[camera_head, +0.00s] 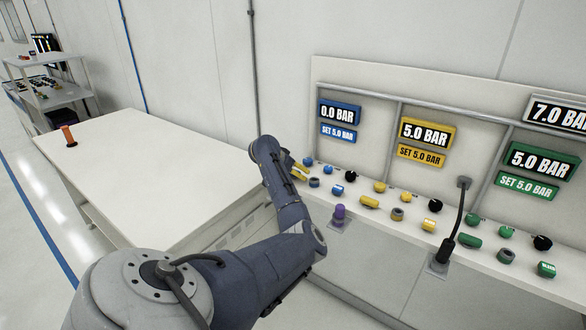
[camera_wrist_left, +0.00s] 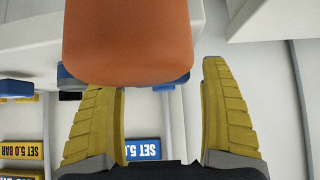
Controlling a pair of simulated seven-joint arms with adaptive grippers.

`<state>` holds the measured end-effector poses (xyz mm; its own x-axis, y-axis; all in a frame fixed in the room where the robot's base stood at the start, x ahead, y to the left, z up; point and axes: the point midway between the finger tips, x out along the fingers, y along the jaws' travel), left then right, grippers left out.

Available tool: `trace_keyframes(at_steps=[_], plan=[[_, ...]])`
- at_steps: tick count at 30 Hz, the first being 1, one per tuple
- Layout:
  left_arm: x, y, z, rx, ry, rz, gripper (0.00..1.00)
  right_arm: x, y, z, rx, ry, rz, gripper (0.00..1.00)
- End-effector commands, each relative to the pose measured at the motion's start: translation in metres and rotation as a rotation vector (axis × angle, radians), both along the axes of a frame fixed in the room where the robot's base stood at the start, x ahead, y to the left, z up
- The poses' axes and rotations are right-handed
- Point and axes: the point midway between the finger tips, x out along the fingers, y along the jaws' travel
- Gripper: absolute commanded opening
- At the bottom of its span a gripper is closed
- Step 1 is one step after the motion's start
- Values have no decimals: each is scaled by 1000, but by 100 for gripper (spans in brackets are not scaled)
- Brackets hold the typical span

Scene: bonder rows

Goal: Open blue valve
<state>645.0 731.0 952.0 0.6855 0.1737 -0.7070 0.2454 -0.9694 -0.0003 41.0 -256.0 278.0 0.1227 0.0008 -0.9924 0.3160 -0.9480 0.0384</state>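The blue section of the panel has a blue display (camera_head: 339,114) reading 0.0 BAR above a blue SET 5.0 BAR sign (camera_head: 338,133). In the left wrist view the fingers (camera_wrist_left: 163,85) are spread apart.
Yellow knobs (camera_head: 369,202) and green knobs (camera_head: 470,241) continue along the ledge to the right. A white table (camera_head: 160,170) with an orange cylinder (camera_head: 69,135) is left.

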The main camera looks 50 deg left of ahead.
Motion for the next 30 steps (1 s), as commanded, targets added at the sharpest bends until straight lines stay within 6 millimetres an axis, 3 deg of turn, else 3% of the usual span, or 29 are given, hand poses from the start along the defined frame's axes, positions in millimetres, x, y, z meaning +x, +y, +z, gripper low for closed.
trace_keyframes(at_steps=[1,13,22,30], plan=[[0,0,0,0,0,0,73,0,0,0,0,0,0,44],[0,0,0,0,0,0,28,0,-1,0,-1,0,0,44],[0,-1,0,1,1,52,28,0,-2,0,-2,0,1,44],[0,-2,-1,1,1,246,28,0,-2,0,-2,0,0,44]])
